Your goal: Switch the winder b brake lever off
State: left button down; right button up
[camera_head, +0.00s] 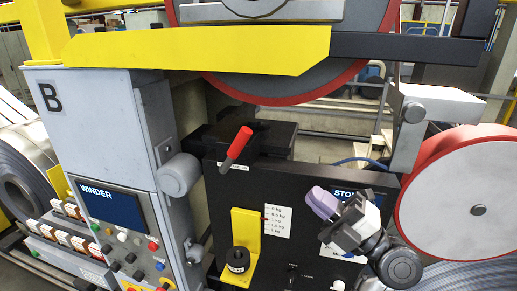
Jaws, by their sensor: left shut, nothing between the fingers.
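A lever with a red handle (237,143) stands on the black machine housing (235,192), tilted up and to the right. A small white label sits just below it, too small to read. The grey cabinet (85,115) to its left carries a large B and a blue WINDER panel (112,207). My left gripper (321,203), with pale purple fingers, is shut and empty. It is to the right of and below the red lever, clearly apart from it, in front of the blue panel at right. It hides part of that panel. My right gripper does not show.
A yellow bar (200,50) crosses above the lever. A red-rimmed disc (460,190) stands at right. Buttons and switches fill the lower left.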

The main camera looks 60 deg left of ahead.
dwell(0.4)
pick_arm(q)
jog(key=p, duration=0.5)
send_near(238, 148)
jog(key=s+a+r, duration=0.1)
jog(key=a+r, duration=0.3)
jog(key=shift+x, duration=0.8)
jog(key=shift+s, duration=0.1)
